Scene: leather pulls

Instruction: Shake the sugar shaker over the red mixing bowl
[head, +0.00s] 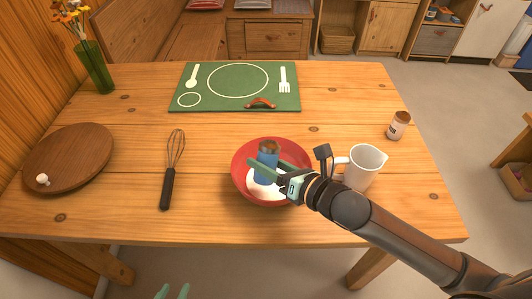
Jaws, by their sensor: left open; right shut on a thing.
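The red mixing bowl (241,184) stands near the front middle of the table, with something white inside. My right gripper (267,170) is over the bowl, shut on a blue shaker with a brown top (268,149), which I take as the sugar shaker. The shaker looks roughly upright, brown end up, above the white contents. Its lower end is partly hidden by the green fingers, and I cannot tell its exact height. My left gripper (172,292) is open and empty at the bottom edge, in front of the table; only its fingertips show.
A white pitcher (362,170) stands close right of the bowl, by my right wrist. A small brown-capped jar (398,125) is further right. A whisk (169,170), round wooden board (70,158), green mat (208,103) with a red-brown pull (261,103), and vase (96,68) lie around.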

